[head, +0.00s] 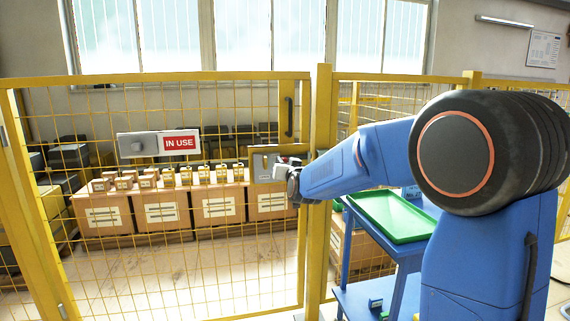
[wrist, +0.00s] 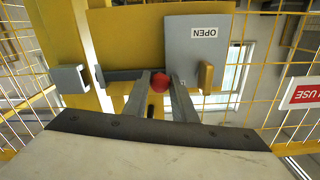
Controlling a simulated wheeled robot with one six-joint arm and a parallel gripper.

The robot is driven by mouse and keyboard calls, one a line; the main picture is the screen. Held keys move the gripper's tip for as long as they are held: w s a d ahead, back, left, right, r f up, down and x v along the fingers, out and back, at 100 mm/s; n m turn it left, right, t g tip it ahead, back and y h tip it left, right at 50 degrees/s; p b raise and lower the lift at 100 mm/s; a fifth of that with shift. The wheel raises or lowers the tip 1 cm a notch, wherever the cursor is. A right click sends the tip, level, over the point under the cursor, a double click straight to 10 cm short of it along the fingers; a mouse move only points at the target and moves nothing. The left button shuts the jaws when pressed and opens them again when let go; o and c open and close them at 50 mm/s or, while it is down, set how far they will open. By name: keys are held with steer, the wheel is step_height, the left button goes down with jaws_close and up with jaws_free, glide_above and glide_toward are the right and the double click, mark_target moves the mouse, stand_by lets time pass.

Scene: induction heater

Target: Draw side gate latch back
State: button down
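The side gate latch is a grey plate (wrist: 197,50) labelled OPEN, with a dark sliding bolt (wrist: 122,75) and a red knob (wrist: 160,83). In the head view the latch plate (head: 263,167) sits on the right side of the yellow mesh gate (head: 292,220). My gripper (wrist: 160,80) has one finger on each side of the red knob, which fills the gap between the fingertips. A grey block (wrist: 69,78) stands left of the bolt in the wrist view.
An IN USE sign (head: 180,143) hangs on the gate's mesh. A black handle (head: 289,116) is above the latch. A yellow post (head: 320,230) stands right of the gate. A blue cart with a green tray (head: 395,222) is below my arm. Several boxes stand behind the mesh.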

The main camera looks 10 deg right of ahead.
steer(key=c, duration=1.7)
jaws_free()
steer(key=shift+a, duration=0.3)
steer(key=shift+o, duration=0.2)
steer(key=shift+s, duration=0.1)
steer(key=s, duration=1.7)
steer(key=shift+s, duration=0.15)
steer(key=s+d+f+g, duration=0.2)
steer(key=s+f+g, duration=0.2)
steer(key=s, duration=0.9)
steer(key=s+d+f+n+g, duration=0.1)
steer(key=s+f+g, duration=0.3)
steer(key=s+f, duration=0.4)
steer(key=s+d+f+n+g, duration=0.1)
steer(key=s+d+f+g, duration=0.3)
steer(key=s, duration=1.3)
step_height(320, 180, down, 3)
steer(key=shift+s+r+g, duration=0.1)
steer(key=shift+s+g, duration=0.25)
steer(key=shift+g, duration=0.25)
